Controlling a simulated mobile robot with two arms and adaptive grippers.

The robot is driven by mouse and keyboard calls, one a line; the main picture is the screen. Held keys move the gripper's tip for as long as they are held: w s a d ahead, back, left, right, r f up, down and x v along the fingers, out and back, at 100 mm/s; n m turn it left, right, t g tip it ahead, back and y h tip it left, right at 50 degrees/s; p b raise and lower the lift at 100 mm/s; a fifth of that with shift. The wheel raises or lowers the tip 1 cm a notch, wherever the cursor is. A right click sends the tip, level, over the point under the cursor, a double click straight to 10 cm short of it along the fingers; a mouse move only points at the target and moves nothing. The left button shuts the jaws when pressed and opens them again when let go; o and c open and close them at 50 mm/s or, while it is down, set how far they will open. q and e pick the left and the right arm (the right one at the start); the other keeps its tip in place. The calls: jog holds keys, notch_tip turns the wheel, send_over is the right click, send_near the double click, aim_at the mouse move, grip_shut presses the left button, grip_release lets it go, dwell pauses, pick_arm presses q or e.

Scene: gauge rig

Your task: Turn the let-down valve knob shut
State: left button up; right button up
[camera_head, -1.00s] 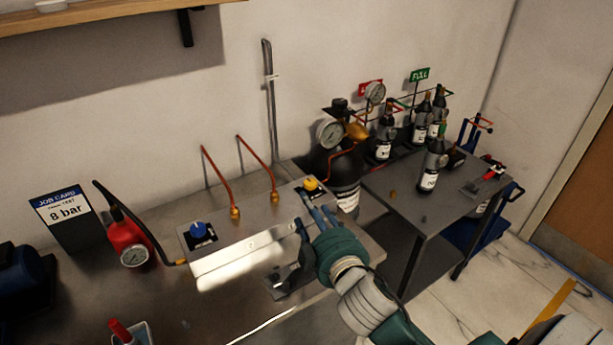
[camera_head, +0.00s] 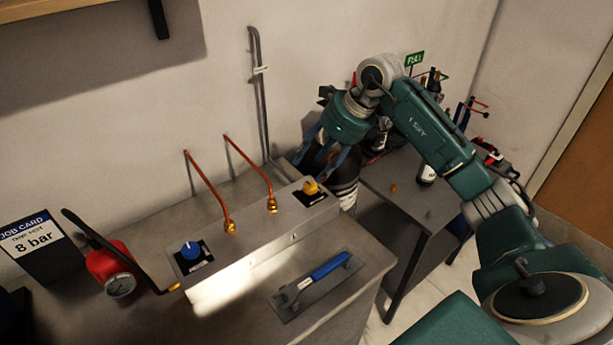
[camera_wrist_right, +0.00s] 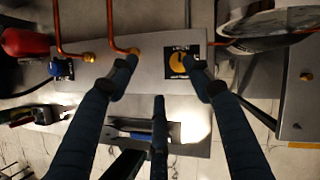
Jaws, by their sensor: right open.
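A yellow knob (camera_head: 310,187) sits on a black plate at the right end of the metal valve block (camera_head: 245,255). A blue knob (camera_head: 190,250) sits on a similar plate at the left end. The plate lettering is too small to read, so I cannot tell which is the let-down valve. My right gripper (camera_head: 314,170) is open and empty above the yellow knob, fingers pointing down. In the right wrist view the yellow knob (camera_wrist_right: 178,64) shows between the fingertips, nearer the right one, apparently below them. My left gripper is not in view.
Two copper pipes (camera_head: 208,190) rise from the block. A red gauge device (camera_head: 113,272) and job card reading 8 bar (camera_head: 38,245) stand left. A dark cylinder (camera_head: 343,190) stands behind my gripper.

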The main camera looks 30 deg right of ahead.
aim_at(310, 185)
jog(key=shift+g+h, duration=0.3)
jog(key=shift+h, duration=0.2)
jog(key=f+p, duration=0.1)
jog(key=f, duration=0.1)
jog(key=w+f+p, duration=0.1)
jog(key=f, duration=0.2)
jog(key=w+d+f+p, duration=0.1)
jog(key=f, duration=0.2)
jog(key=shift+w+d+f, duration=0.1)
jog(key=shift+f, duration=0.1)
jog(key=shift+w+f, duration=0.2)
jog(key=shift+f, duration=0.35)
jog(key=shift+r, duration=0.15)
jog(key=c, duration=1.1)
